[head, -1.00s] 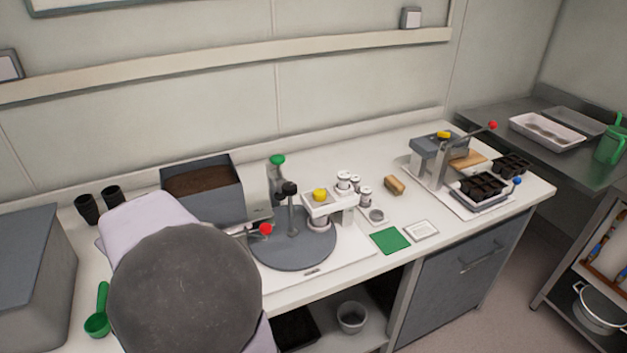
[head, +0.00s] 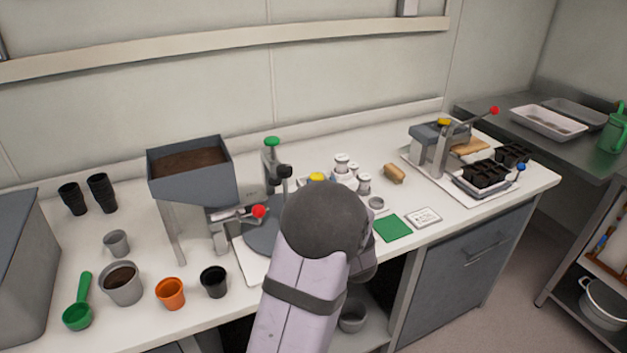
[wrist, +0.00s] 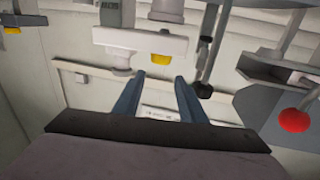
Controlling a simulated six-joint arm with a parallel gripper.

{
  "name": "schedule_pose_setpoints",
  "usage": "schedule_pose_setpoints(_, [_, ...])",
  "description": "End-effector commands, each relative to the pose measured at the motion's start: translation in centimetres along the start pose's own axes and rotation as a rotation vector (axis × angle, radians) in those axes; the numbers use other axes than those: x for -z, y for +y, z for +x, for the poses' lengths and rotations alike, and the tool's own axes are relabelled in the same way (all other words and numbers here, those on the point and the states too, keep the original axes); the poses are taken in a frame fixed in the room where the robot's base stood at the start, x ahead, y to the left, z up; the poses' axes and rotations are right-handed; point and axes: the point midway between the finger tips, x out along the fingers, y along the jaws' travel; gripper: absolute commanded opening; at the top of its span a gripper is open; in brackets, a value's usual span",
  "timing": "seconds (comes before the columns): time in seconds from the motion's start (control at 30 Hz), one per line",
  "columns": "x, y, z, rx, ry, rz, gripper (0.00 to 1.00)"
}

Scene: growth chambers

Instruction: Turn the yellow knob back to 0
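A yellow knob (head: 317,177) sits on the white dispenser head beside the grey turntable, partly hidden by my arm in the head view. It also shows in the wrist view (wrist: 161,58), just beyond and between my fingertips. A second yellow knob (head: 444,122) is on top of the grey press at the right; a yellow piece also shows at the left edge of the wrist view (wrist: 12,30). My gripper (wrist: 160,78) is open and empty, its two blue fingers apart. Its fingertips are hidden in the head view. No dial marks are readable.
A soil hopper (head: 190,165) with a red-ended lever (head: 259,212) stands left of the turntable (head: 262,238). A dark-knobbed post (head: 285,172) and small white bottles (head: 341,163) crowd the dispenser. A green mat (head: 393,229) lies to the right. Pots and a green scoop (head: 78,315) stand at left.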

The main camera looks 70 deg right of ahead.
Motion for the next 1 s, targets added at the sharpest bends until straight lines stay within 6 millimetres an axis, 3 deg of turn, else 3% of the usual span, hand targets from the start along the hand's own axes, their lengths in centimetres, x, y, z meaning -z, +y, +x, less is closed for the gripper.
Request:
schedule_pose_setpoints(0.03, [-1.2,0.2,-0.5,-0.004,-0.009,0.025,0.38])
schedule_pose_setpoints(0.1, [-1.7,0.2,-0.8,-0.004,-0.014,0.042,0.38])
schedule_pose_setpoints(0.43, [-1.6,0.3,0.4,-0.004,-0.016,0.047,0.38])
schedule_pose_setpoints(1.0, [-1.7,0.2,8.9,-0.004,-0.016,0.046,0.38])
